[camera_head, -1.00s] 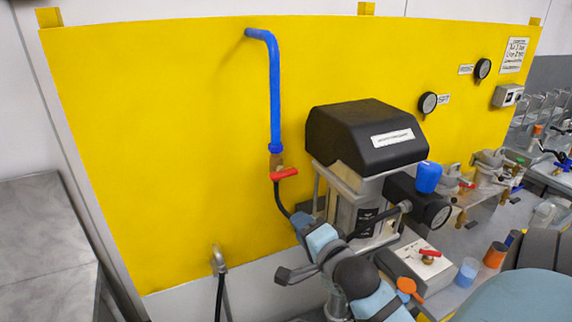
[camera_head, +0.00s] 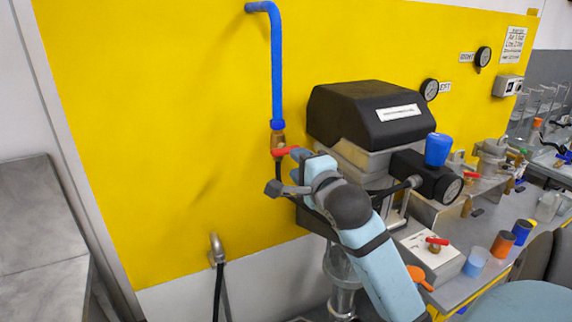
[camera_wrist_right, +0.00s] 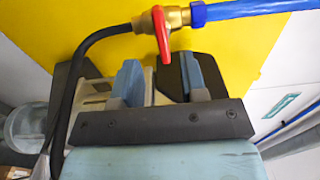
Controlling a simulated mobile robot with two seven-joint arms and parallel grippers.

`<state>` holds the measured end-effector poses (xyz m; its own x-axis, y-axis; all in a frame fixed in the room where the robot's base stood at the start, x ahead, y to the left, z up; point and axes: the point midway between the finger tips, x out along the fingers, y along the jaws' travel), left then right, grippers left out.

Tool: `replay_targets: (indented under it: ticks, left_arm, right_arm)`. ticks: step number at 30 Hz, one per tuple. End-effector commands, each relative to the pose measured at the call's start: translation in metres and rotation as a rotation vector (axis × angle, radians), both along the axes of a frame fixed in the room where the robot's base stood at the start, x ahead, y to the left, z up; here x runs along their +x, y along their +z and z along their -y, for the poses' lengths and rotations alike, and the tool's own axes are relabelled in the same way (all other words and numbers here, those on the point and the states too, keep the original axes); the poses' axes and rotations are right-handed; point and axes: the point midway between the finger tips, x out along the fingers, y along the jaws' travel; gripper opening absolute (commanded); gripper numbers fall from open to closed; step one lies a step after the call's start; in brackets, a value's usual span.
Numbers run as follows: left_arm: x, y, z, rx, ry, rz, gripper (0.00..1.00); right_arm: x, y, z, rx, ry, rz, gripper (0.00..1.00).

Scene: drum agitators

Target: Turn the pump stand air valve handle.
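The air valve is a brass fitting (camera_head: 278,138) with a red handle (camera_head: 284,151), at the lower end of a blue pipe on the yellow panel. In the right wrist view the red handle (camera_wrist_right: 162,40) points down from the brass body (camera_wrist_right: 178,18). My right gripper (camera_head: 301,162) is just right of and below the handle in the head view. In the wrist view my right gripper (camera_wrist_right: 166,72) is open, and the handle's tip lines up with the gap between its fingers. I cannot tell whether they touch. My left gripper is not in view.
A black hose (camera_wrist_right: 85,50) runs from the valve close beside my right gripper. The black-topped pump unit (camera_head: 365,115) stands right of my arm. A box with another red handle (camera_head: 435,255) sits on the bench. The yellow panel (camera_head: 150,150) left of the valve is clear.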

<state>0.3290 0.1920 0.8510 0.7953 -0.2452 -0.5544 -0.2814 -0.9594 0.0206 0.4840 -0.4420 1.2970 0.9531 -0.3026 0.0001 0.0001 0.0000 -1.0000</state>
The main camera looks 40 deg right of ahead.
Motion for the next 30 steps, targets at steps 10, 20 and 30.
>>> replay_targets:
  ticks: [10,20,30]
  left_arm:
    - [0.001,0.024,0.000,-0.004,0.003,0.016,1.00]
    - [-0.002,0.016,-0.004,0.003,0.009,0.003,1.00]
    - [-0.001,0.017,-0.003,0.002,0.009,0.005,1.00]
  right_arm:
    - [0.056,0.005,0.018,-0.002,0.000,0.000,0.39]
    - [0.064,0.003,0.020,0.000,0.000,0.000,0.39]
    - [0.064,0.003,0.020,0.000,0.000,0.000,0.00]
